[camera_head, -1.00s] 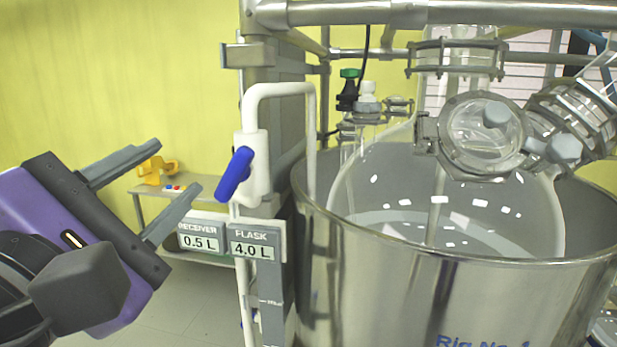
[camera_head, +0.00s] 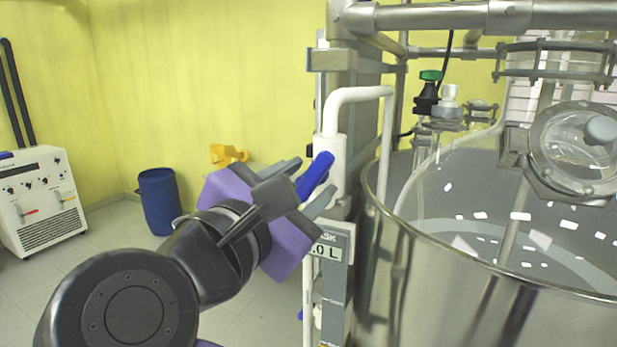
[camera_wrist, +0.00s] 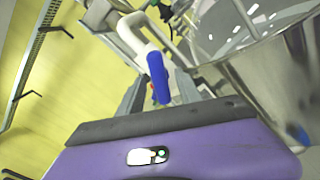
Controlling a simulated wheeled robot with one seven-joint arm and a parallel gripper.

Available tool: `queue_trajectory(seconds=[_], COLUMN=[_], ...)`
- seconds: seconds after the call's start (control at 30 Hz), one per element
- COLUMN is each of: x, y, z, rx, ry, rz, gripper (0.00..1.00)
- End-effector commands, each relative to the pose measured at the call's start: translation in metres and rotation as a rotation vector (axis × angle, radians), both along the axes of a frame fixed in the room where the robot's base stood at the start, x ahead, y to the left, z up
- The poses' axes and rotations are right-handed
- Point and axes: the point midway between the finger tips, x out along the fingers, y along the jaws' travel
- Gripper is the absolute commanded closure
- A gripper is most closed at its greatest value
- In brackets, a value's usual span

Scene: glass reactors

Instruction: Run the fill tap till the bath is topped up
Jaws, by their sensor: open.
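The fill tap is a white pipe (camera_head: 356,94) that hooks over the bath's rim, with a blue lever handle (camera_head: 315,175). The handle slants down to the left in the head view. The bath (camera_head: 480,300) is a large steel vessel on the right with a round glass flask (camera_head: 470,200) inside. My gripper (camera_head: 310,182) is open, with its fingers at the blue handle. In the wrist view the handle (camera_wrist: 158,76) stands between the two fingers (camera_wrist: 158,92). I cannot tell whether the fingers touch it. The water level in the bath is hard to read.
A grey display panel (camera_head: 331,241), partly hidden by my gripper, hangs below the tap. Steel frame bars (camera_head: 440,16) cross above the bath. A blue bin (camera_head: 163,202) and a white cabinet unit (camera_head: 40,200) stand on open floor at the left. A yellow object (camera_head: 228,154) sits behind my gripper.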

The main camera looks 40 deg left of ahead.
Motion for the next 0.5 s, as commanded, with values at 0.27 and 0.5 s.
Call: queue_trajectory(seconds=[0.27,0.5], x=[0.0021,0.002], y=[0.0006,0.0004], z=[-0.0003,-0.0003], rx=[0.0,0.0], ry=[-0.001,0.0], rz=[0.001,0.0], gripper=[0.58,1.0])
